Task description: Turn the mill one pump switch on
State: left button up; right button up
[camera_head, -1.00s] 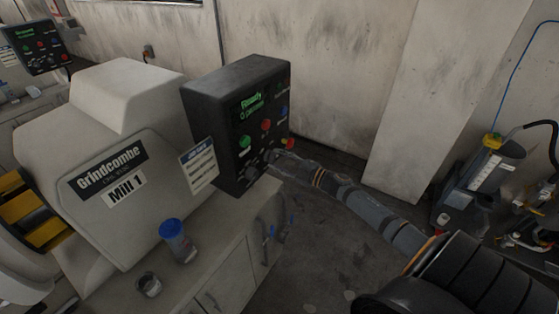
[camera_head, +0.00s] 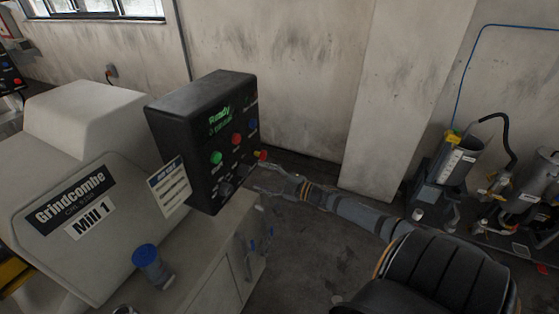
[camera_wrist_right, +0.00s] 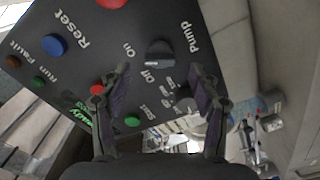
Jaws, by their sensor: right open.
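The mill one control box (camera_head: 182,150) is dark and stands on the bench beside the machine marked Mill 1 (camera_head: 75,205). In the right wrist view its panel shows a black rotary pump switch (camera_wrist_right: 160,54) beside the word Pump, with On and Off labels next to it. In the head view the right gripper (camera_head: 268,181) is at the panel's lower right; the pump switch is hard to make out there.
The panel also carries a blue Reset button (camera_wrist_right: 54,45), a red button (camera_wrist_right: 112,3), a green button (camera_wrist_right: 132,121) and a second black knob, partly covered by a finger. Pump equipment (camera_head: 447,170) stands at right.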

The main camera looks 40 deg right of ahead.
jog(key=v, duration=0.8)
dwell(0.4)
jog(key=s+d+f+m+g+h, duration=0.1)
jog(key=s+d+f+m+h, duration=0.3)
jog(key=f, duration=0.4)
jog(key=s+d+f+m+g+h, duration=0.1)
jog(key=d+f+m+h, duration=0.15)
jog(key=d+f, duration=0.45)
jog(key=s+f+m+g+h+b, duration=0.1)
jog(key=s+f+m+g, duration=0.1)
jog(key=s+f, duration=0.35)
jog(key=s+f+m+g+h, duration=0.1)
jog(key=s+f+m+h, duration=0.15)
jog(key=f, duration=0.65)
jog(key=s+a+f+m+g, duration=0.2)
jog(key=s+a+f+g, duration=0.2)
jog(key=s+f, duration=0.55)
jog(key=s+a+f+m+g+y, duration=0.1)
jog(key=s+a+f+g, duration=0.2)
jog(key=s+a+f, duration=0.4)
jog(key=s+a+f+m+g+y+b, duration=0.1)
jog(key=s+a+f+m+g, duration=0.1)
jog(key=s+a+f, duration=0.6)
jog(key=a+g, duration=0.1)
jog(key=a, duration=0.5)
jog(key=shift+s+a, duration=0.15)
